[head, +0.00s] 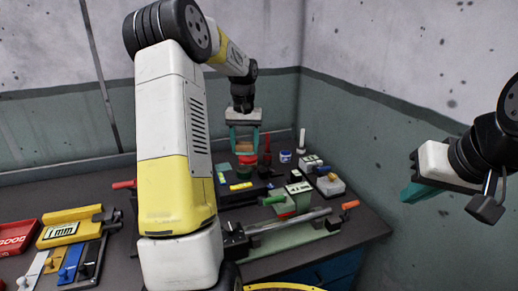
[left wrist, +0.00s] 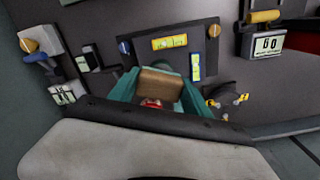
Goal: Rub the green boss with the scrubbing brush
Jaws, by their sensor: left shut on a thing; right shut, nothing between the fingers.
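My left gripper (head: 245,141) points down over the back of the bench, with its teal fingers shut on the wooden block of the scrubbing brush (head: 244,148). In the left wrist view the brown brush block (left wrist: 160,82) sits between the fingers, and a small red part shows just below it. A green piece (head: 247,160), probably the green boss, shows directly under the brush in the head view. I cannot tell whether the brush touches it. In the left wrist view the brush mostly hides what lies beneath. My right gripper (head: 416,192) is shut and empty, off to the right.
A sine-bar-like green fixture with a long metal rod (head: 285,222) lies in front. A blue-and-white jar (head: 285,157) and red cone (head: 267,150) stand close right of the brush. Walls close the corner behind.

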